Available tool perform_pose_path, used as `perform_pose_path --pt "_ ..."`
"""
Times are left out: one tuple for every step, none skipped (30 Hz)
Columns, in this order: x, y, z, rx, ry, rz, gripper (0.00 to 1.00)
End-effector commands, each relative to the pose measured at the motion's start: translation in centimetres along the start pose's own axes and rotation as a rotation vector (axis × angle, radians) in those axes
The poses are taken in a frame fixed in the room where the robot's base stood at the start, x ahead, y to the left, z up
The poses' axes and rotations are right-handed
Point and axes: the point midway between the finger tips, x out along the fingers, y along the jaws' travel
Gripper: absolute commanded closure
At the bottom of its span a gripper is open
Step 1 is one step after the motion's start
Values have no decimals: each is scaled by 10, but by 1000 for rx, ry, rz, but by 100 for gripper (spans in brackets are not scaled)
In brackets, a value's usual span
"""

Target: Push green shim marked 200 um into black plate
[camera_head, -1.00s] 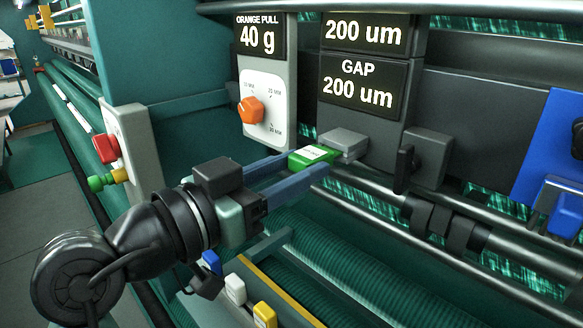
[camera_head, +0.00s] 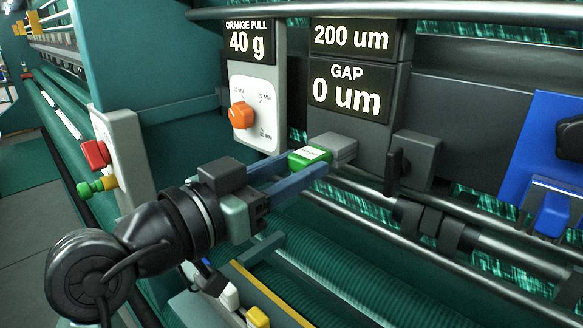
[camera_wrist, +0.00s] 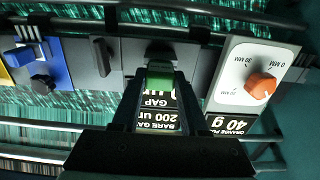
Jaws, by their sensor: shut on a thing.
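The green shim (camera_head: 311,156) has a white label on top, too small to read. My gripper (camera_head: 308,162) is shut on it, with a blue-grey finger along each side. The shim's far end meets a light grey block (camera_head: 334,144) at the foot of the black plate (camera_head: 348,130); how deep it sits I cannot tell. In the wrist view the green shim (camera_wrist: 160,80) shows in front of the dark plate. The display above (camera_head: 347,90) reads GAP 0 um, under another reading 200 um.
Left of the plate is a grey panel with an orange knob (camera_head: 241,115) and a 40 g display. A dark lever block (camera_head: 415,158) and a blue panel (camera_head: 550,150) are on the right. Red, green and yellow buttons (camera_head: 97,155) are at left. Rails and rollers run below.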

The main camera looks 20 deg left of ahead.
Motion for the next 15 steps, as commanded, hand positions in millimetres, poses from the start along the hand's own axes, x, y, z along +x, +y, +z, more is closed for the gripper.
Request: perform_pose_path --pt "0 0 -1 1 3 -1 100" --pt "0 0 -1 1 3 -1 100" --pt "0 0 -1 1 3 -1 100" --pt "0 0 -1 1 3 -1 53" --pt "0 0 -1 1 3 -1 48" --pt "0 0 -1 1 3 -1 40" --pt "0 0 -1 1 3 -1 35" --pt "0 0 -1 1 3 -1 30" --pt "0 0 -1 1 2 0 22" --pt "0 0 -1 1 2 0 22" --pt "0 0 -1 1 2 0 22" --pt "0 0 -1 1 2 0 22" --pt "0 0 -1 1 2 0 22" --pt "0 0 -1 1 2 0 22" --pt "0 0 -1 1 2 0 22"
